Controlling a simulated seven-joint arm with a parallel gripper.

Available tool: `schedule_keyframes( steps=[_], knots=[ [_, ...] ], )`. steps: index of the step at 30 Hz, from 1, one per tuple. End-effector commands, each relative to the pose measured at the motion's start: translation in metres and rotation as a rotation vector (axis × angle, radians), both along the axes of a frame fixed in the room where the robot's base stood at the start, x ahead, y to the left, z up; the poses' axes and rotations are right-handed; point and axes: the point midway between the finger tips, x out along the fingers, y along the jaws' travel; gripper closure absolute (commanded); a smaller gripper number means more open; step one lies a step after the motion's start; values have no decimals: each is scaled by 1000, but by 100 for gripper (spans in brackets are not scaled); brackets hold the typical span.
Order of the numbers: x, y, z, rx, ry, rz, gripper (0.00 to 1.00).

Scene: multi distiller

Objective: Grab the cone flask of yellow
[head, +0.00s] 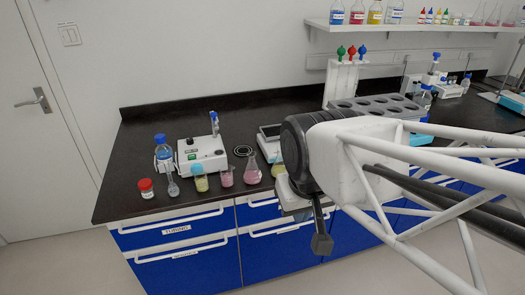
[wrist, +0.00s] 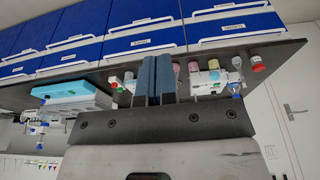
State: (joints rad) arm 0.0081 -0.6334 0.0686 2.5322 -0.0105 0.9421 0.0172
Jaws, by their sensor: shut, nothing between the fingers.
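A flask with yellow liquid (head: 277,171) stands on the black bench near the front, partly hidden by my arm in the head view. A second vessel with yellow liquid (head: 200,181) stands further left, between a small round flask and a pink vessel. My gripper (wrist: 155,76) is shut and empty, its two blue-grey fingers side by side. It points toward the row of glassware, apart from the yellow flask as far as I can tell.
A pink conical flask (head: 251,174) stands just left of the yellow flask, with a pink beaker (head: 226,178) beside it. A white stirrer device (head: 202,153), a blue-capped bottle (head: 163,150) and a red-capped jar (head: 146,188) are further left. A grey rack (head: 372,108) stands behind my arm.

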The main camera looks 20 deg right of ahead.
Motion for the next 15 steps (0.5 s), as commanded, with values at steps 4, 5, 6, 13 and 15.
schedule_keyframes(
  steps=[4, 5, 6, 13, 15],
  knots=[
    [0, 0, 0, 0, 0, 0, 100],
    [0, 0, 0, 0, 0, 0, 100],
    [0, 0, 0, 0, 0, 0, 100],
    [0, 0, 0, 0, 0, 0, 65],
    [0, 0, 0, 0, 0, 0, 54]
  ],
)
